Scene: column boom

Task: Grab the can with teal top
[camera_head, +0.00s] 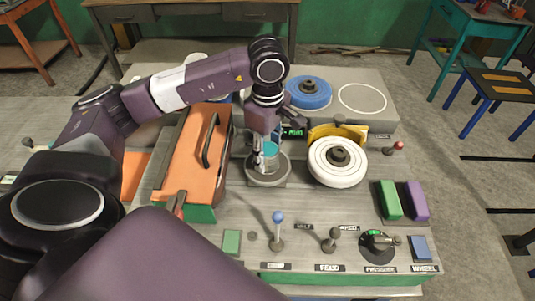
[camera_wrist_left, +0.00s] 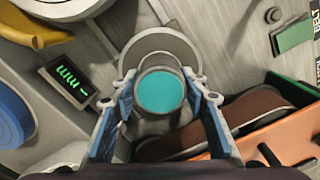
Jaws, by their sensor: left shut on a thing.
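The can with the teal top (camera_head: 269,151) stands upright on a round grey metal plate (camera_head: 283,174) near the middle of the bench. Its teal top (camera_wrist_left: 161,92) faces the camera in the left wrist view, with the round plate (camera_wrist_left: 158,45) behind it. My left gripper (camera_head: 266,158) comes down from above and is shut on the can. In the left wrist view its blue fingers (camera_wrist_left: 162,108) stand on both sides of the can. My right gripper does not show.
An orange box with a black handle (camera_head: 198,150) stands close left of the can. A white grinding wheel (camera_head: 338,162) with a yellow guard (camera_head: 338,132) stands to the right. Levers (camera_head: 278,230) and a pressure knob (camera_head: 378,243) line the front. A green display (camera_wrist_left: 70,82) is close by.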

